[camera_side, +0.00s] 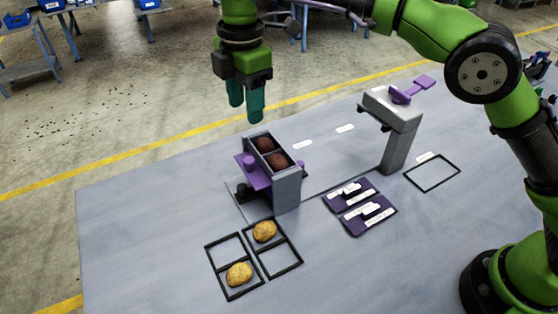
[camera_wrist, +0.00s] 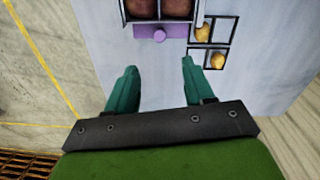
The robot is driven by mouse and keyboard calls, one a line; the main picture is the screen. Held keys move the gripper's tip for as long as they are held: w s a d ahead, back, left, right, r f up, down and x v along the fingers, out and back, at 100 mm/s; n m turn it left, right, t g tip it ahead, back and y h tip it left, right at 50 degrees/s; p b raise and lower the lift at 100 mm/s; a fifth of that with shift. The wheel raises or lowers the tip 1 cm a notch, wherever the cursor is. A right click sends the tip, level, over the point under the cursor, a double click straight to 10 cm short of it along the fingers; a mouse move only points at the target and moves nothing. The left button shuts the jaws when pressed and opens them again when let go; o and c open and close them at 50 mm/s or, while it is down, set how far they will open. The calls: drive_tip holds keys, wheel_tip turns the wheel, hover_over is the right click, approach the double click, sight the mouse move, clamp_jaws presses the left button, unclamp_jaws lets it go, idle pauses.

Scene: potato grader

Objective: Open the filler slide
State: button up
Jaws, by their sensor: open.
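The filler (camera_side: 288,190) is a grey upright box with two dark reddish potatoes (camera_side: 265,145) in its open top. A purple slide plate (camera_side: 259,181) with a round purple knob (camera_side: 249,161) sticks out from its left side. In the wrist view the slide (camera_wrist: 178,31) and its knob (camera_wrist: 159,35) show at the top, below the potatoes (camera_wrist: 175,8). My gripper (camera_side: 246,110) hangs above the filler, fingers pointing down, apart from it. Its teal fingers are spread with nothing between them, as the wrist view (camera_wrist: 160,66) also shows.
Black-framed squares (camera_side: 226,246) lie in front of the filler, with yellow potatoes (camera_side: 239,274) in two. A grey post (camera_side: 401,140) with a purple handle (camera_side: 411,92) stands right. Purple labelled plates (camera_side: 370,218) lie between. An empty black frame (camera_side: 432,173) lies far right. The table's left is clear.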

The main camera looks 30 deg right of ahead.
sight(249, 160)
drive_tip(key=f, duration=1.3)
drive_tip(key=shift+w+f, duration=0.25)
drive_tip(key=shift+f, duration=0.05)
clamp_jaws()
